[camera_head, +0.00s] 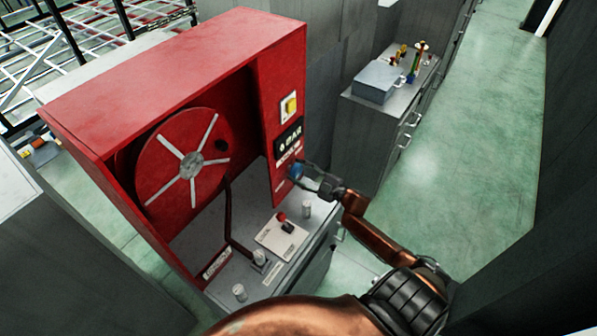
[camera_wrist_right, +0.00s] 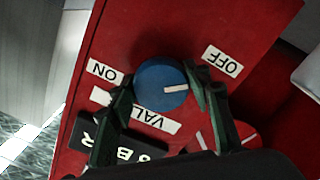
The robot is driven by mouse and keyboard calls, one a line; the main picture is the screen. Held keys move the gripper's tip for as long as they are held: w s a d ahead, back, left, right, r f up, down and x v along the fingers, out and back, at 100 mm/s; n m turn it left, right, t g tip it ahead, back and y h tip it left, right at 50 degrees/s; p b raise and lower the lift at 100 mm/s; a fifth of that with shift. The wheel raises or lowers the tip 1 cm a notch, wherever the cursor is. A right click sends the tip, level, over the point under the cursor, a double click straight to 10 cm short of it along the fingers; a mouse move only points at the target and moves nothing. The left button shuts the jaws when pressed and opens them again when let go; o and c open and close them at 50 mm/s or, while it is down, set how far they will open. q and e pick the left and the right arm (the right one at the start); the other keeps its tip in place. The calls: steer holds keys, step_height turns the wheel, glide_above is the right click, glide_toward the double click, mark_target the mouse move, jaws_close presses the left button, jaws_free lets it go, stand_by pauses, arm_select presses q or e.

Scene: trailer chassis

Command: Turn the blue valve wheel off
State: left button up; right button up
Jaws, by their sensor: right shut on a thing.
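The blue valve wheel (camera_head: 296,171) is on the red front panel of the cabinet (camera_head: 190,50), low on its right side. In the right wrist view the wheel (camera_wrist_right: 155,78) is a round blue knob with a white pointer line directed right. The ON label (camera_wrist_right: 104,72) is to its left and the OFF label (camera_wrist_right: 222,62) to its upper right; the pointer lies a little below the direction of OFF. My right gripper (camera_head: 303,172) is shut on the wheel, with a dark finger on each side (camera_wrist_right: 160,92). My left gripper is not in view.
A red hose reel (camera_head: 150,165) fills the cabinet's open left part. A yellow switch (camera_head: 289,107) is above the wheel. Below stand a white plate (camera_head: 268,238) with a red-and-black switch and several small pale cylinders. A grey counter (camera_head: 400,110) is behind; green floor (camera_head: 450,170) is clear at right.

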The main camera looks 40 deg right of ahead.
steer(key=shift+d, duration=0.1)
steer(key=o, duration=1.2)
steer(key=shift+c, duration=0.2)
steer(key=v, duration=1.2)
